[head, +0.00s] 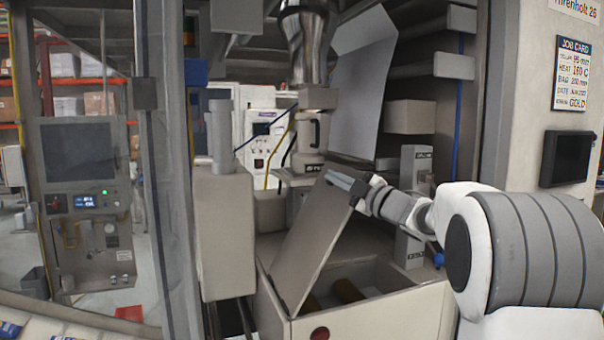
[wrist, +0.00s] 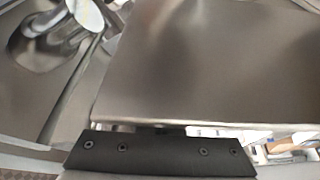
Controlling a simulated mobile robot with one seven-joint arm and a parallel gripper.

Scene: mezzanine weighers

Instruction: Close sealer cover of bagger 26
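The sealer cover (head: 312,240) is a flat grey-brown panel, tilted up over an open box on the bagger. Below it, brown roller-like parts (head: 348,291) show inside the box (head: 390,318). My gripper (head: 345,182) is at the cover's upper right edge, with pale fingertips by that edge; whether they touch it I cannot tell. In the wrist view a broad metal panel (wrist: 205,65), apparently the cover, fills much of the picture. A dark bar with several screws (wrist: 160,155) lies along the bottom. The finger gap does not show clearly.
A sign ending in 26 (head: 574,8) and a job card (head: 571,74) are at the upper right. A metal tube (head: 305,50) hangs above the cover. A grey upright box (head: 225,235) stands left of it. A control panel (head: 85,190) is further left.

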